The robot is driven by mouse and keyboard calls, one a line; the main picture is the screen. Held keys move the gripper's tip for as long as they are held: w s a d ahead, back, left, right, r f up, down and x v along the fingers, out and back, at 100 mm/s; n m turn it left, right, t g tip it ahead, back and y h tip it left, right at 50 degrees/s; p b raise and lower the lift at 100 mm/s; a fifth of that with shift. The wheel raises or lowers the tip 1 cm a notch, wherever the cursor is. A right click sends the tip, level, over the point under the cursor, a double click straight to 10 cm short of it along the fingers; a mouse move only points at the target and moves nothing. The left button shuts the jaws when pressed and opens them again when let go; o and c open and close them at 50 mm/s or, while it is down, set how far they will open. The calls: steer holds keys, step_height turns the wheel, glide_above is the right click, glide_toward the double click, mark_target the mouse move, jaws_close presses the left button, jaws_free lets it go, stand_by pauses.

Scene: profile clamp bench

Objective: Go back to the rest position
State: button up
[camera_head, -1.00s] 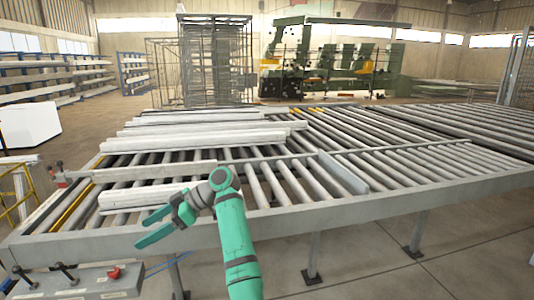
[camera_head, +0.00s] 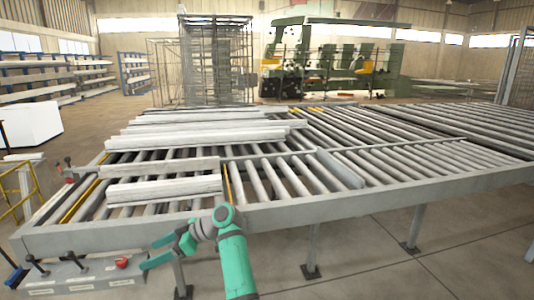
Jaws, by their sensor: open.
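My gripper (camera_head: 147,254) is at the lower left of the head view, on the end of my green arm. Its two fingers are apart and nothing shows between them. It is in front of the bench's near rail (camera_head: 120,234), over the right side of the control box, and clear of the profiles. A short pale profile (camera_head: 165,189) lies on the rollers behind it. A longer profile (camera_head: 165,169) lies just beyond that one.
Several more profiles (camera_head: 195,136) lie on the far part of the roller bench. A control box (camera_head: 100,274) with a red knob (camera_head: 122,263) and black levers hangs at the near left corner. A yellow rail (camera_head: 18,207) stands at the left.

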steer(key=s+d+f+m+t, duration=0.2)
steer(key=f+m+t, duration=0.15)
steer(key=f, duration=0.95)
steer(key=s+d+f+m+t, duration=0.25)
steer(key=f+m, duration=0.25)
steer(key=f, duration=0.7)
steer(key=s+d+f+m+t+h, duration=0.55)
steer(key=s+d+f, duration=0.45)
steer(key=s+f, duration=0.4)
steer(key=s+d+r+m+t+h, duration=0.1)
steer(key=s+d+m+h, duration=0.15)
steer(key=s+d, duration=0.6)
steer(key=s+d+r+m+t+h, duration=0.25)
steer(key=s+d, duration=0.25)
steer(key=s, duration=0.6)
steer(key=s+d+r+t+h, duration=0.1)
steer(key=s+d+r, duration=0.1)
steer(key=s+r, duration=0.5)
steer(key=s+d+r+h, duration=0.1)
steer(key=s+d+r, duration=0.2)
steer(key=s+r, duration=0.4)
steer(key=shift+s+d+r+n+t, duration=0.3)
steer(key=shift+r+n+t, duration=0.1)
steer(key=shift+r, duration=0.55)
steer(key=shift+c, duration=0.7)
